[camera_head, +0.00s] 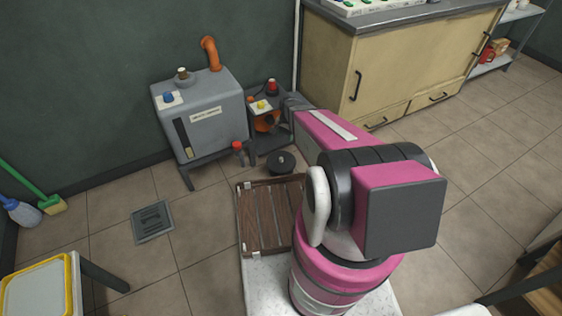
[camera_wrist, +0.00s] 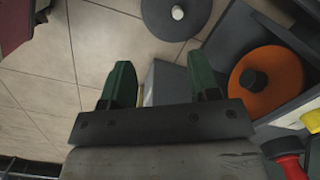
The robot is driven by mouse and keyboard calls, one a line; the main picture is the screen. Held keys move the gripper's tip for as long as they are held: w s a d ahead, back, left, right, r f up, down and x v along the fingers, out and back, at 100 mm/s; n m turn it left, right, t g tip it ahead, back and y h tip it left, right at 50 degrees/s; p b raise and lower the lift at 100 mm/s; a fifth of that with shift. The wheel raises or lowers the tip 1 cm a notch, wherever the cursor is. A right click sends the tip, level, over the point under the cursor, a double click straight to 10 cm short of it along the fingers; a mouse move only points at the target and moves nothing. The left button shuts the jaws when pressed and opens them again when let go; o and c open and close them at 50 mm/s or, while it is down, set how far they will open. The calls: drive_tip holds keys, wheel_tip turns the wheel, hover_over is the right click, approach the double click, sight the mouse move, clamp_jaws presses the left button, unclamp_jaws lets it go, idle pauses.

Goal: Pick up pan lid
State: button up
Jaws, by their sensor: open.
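A dark round lid (camera_head: 281,162) with a small pale knob lies on the tiled floor in front of the small machine in the head view. A dark disc with a white knob (camera_wrist: 172,16), cut off by the top edge of the wrist view, looks like the same lid. My gripper (camera_wrist: 162,80) has its two green fingers apart with nothing held between them. The lid is beyond the fingertips and apart from them. In the head view my arm hides most of the gripper.
An orange disc with a black knob (camera_wrist: 265,82) sits in the machine right of my fingers. A grey tank (camera_head: 205,120) stands on legs to the left. A wooden slatted pallet (camera_head: 268,215) lies nearer. Cream cabinets (camera_head: 385,65) stand behind. Floor left of the pallet is mostly clear.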

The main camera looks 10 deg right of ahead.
drive_tip(key=w+f+m, duration=0.4)
drive_tip(key=w+f, duration=0.1)
drive_tip(key=f, duration=0.8)
hover_over(281, 158)
drive_tip(key=d, duration=0.1)
drive_tip(key=f, duration=0.5)
drive_tip(key=shift+d, duration=0.2)
drive_tip(key=shift+a+f, duration=0.2)
drive_tip(key=shift+f, duration=0.65)
drive_tip(key=shift+a+f, duration=0.2)
drive_tip(key=shift+f, duration=0.7)
drive_tip(key=shift+a+f, duration=0.2)
drive_tip(key=shift+f, duration=0.65)
clamp_jaws()
